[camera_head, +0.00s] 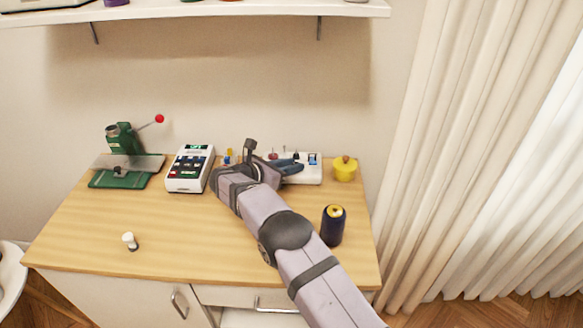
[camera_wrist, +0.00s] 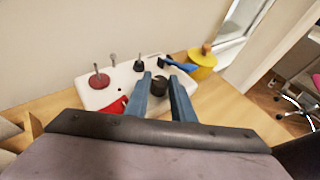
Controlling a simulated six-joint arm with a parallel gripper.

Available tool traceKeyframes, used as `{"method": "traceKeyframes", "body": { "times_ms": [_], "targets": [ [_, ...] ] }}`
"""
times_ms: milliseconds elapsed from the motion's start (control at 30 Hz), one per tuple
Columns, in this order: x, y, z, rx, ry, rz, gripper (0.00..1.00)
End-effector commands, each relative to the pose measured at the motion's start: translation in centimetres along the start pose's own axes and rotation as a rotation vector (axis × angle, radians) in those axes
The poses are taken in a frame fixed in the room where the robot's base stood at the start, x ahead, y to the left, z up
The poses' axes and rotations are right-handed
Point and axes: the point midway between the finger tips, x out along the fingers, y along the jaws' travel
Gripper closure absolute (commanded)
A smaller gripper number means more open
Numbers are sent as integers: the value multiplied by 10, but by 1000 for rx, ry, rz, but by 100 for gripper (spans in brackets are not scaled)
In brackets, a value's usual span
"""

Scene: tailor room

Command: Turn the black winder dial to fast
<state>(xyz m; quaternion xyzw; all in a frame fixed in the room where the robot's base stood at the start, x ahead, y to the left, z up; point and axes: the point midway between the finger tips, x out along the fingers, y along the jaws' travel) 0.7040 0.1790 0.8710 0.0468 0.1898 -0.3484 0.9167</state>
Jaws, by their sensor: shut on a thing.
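The white winder panel (camera_head: 312,178) stands at the back of the wooden counter and also shows in the wrist view (camera_wrist: 88,97). The black dial (camera_wrist: 158,87) sits on it, between the blue fingers of my gripper (camera_wrist: 160,76). My gripper (camera_head: 290,165) is shut on the dial from above. In the head view my gripper and wrist cover much of the panel, and I cannot make out the dial there. No speed marks or pointer can be read, so the dial's setting cannot be told.
Small levers with red, grey and black tops (camera_wrist: 138,64) and a blue part (camera_wrist: 180,64) stand close by on the panel. A yellow pot (camera_head: 345,169) is to its right. A dark thread spool (camera_head: 332,226) stands beside my arm. A keypad device (camera_head: 190,168) is at left.

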Motion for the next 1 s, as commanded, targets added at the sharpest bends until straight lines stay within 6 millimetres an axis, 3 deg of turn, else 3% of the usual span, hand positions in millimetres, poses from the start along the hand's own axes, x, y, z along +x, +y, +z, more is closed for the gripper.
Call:
{"method": "traceKeyframes", "body": {
  "times_ms": [333, 367, 400, 767, 1000],
  "targets": [
    [-2, 0, 1, 3, 1, -4, 100],
    [-2, 0, 0, 3, 1, -4, 73],
    [-2, 0, 0, 2, 2, -4, 70],
    [-4, 0, 0, 3, 2, -4, 70],
    [-29, 1, -1, 3, 3, -1, 70]
  ]
}}
